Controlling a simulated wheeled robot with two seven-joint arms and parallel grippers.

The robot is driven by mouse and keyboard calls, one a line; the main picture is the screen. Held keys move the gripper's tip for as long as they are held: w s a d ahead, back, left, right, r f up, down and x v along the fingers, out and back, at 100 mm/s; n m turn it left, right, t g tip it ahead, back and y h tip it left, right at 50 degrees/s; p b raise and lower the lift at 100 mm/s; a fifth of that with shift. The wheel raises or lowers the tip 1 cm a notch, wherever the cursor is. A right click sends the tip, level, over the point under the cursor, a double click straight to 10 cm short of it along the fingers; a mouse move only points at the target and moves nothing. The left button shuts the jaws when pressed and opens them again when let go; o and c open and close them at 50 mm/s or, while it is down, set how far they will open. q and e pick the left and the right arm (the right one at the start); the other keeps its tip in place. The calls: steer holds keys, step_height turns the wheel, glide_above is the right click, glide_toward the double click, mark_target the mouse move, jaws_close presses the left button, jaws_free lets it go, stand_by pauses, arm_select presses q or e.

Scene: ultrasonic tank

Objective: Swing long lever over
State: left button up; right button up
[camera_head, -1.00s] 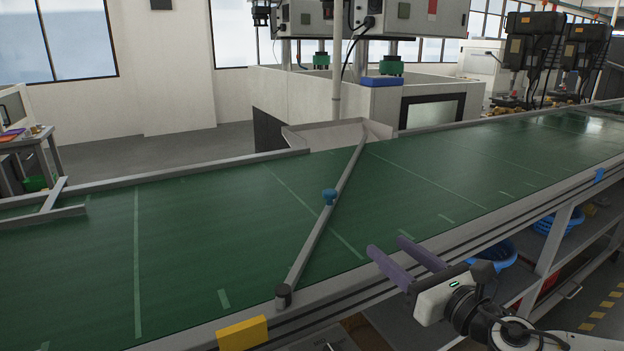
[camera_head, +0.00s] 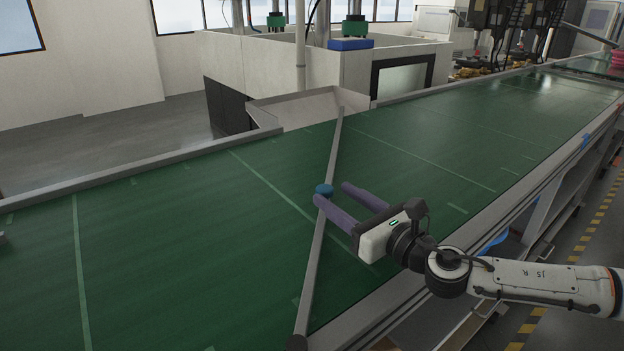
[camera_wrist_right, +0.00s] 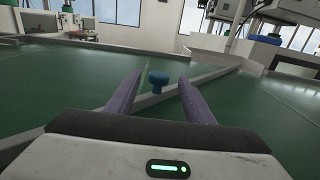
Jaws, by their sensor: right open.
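The long lever (camera_head: 329,170) is a grey bar lying diagonally across the green conveyor belt, from a pivot (camera_head: 297,343) at the near edge to the chute at the far edge. A blue knob (camera_head: 324,190) stands on its middle; it also shows in the right wrist view (camera_wrist_right: 158,78). My right gripper (camera_head: 331,194) is open, its purple fingers pointing at the knob. In the right wrist view the knob appears ahead, between the two fingertips (camera_wrist_right: 158,82). Whether the fingers touch it I cannot tell. My left gripper is not in view.
A metal chute (camera_head: 300,106) opens at the belt's far edge, beside a white tank housing (camera_head: 240,70). Grey rails (camera_head: 120,178) border the green belt (camera_head: 150,250). The belt surface around the lever is clear.

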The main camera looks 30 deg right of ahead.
mark_target(319, 186)
steer(key=w, duration=0.2)
steer(key=w+p, duration=0.1)
steer(key=w, duration=0.4)
steer(key=shift+w+a+p, duration=0.1)
steer(key=shift+a+p, duration=0.2)
steer(key=shift+p, duration=0.05)
steer(key=shift+w+a, duration=0.1)
steer(key=shift+w, duration=0.55)
steer(key=shift+c, duration=0.2)
steer(key=c, duration=1.1)
jaws_close()
